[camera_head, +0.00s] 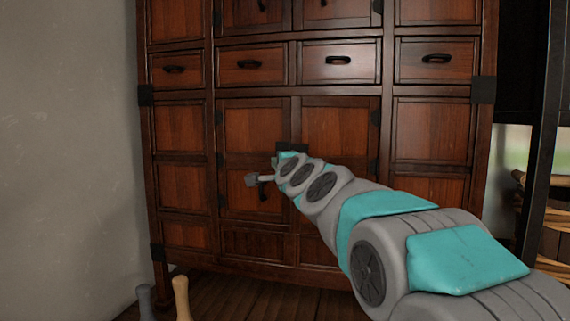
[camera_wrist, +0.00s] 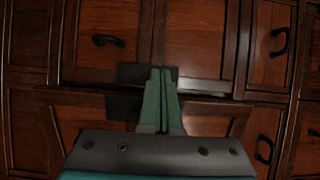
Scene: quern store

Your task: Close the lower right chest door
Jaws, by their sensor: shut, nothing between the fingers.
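The lower right chest door (camera_head: 335,130) is in the middle of the chest, its lower part hidden behind my arm. In the wrist view, turned sideways, this door (camera_wrist: 83,115) has a slanted outline and its free edge stands a little off the lower left door (camera_wrist: 100,65), so it looks slightly ajar. The lower left door (camera_head: 245,125) looks shut, with a dark handle. My gripper (camera_wrist: 161,72) is shut and empty, its green fingertips by the dark latch plates at the meeting edges. I cannot tell whether they touch the door. The head view mostly hides the gripper behind my arm.
A row of drawers with dark handles (camera_head: 338,61) runs above the doors, all looking shut. Two pegs, one tan (camera_head: 182,298) and one grey (camera_head: 145,300), stand at the lower left. A dark frame (camera_head: 541,130) and a basket (camera_head: 553,235) are at the right.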

